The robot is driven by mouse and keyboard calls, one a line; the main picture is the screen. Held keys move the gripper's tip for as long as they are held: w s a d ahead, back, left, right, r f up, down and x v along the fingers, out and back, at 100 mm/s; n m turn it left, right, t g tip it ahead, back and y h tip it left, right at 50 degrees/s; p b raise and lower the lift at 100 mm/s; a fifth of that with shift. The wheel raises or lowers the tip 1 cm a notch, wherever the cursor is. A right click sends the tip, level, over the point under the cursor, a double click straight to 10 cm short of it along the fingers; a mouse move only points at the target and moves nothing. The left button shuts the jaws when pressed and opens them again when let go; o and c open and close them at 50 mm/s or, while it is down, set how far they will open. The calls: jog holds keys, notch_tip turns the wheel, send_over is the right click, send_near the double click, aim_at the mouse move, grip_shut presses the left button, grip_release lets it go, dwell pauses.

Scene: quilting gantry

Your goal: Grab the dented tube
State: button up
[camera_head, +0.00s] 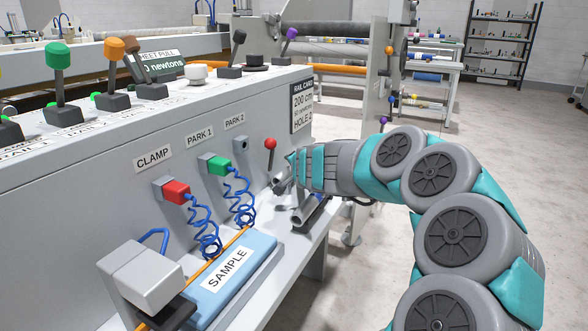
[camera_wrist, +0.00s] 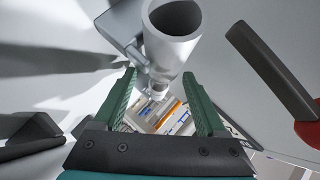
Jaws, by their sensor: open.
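A grey hollow metal tube (camera_wrist: 168,52) shows in the wrist view, its open round end toward the top of the picture. I cannot make out a dent on it. My gripper (camera_wrist: 159,76) is open, with one green finger on each side of the tube's lower part; I cannot tell whether they touch it. In the head view my gripper (camera_head: 284,180) is at the panel's right end, above the bench. A grey cylinder (camera_head: 303,213) shows just below it on a dark block; I cannot tell if it is the same tube.
A red-knobbed lever (camera_head: 270,145) stands close to my gripper. The panel (camera_head: 110,150) carries red (camera_head: 175,193) and green (camera_head: 220,166) connectors with coiled blue cables. A blue SAMPLE pad (camera_head: 232,275) lies on the bench. Open floor (camera_head: 505,150) is at the right.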

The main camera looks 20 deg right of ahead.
jog(key=shift+c, duration=0.4)
grip_shut()
jog(key=shift+r, duration=0.1)
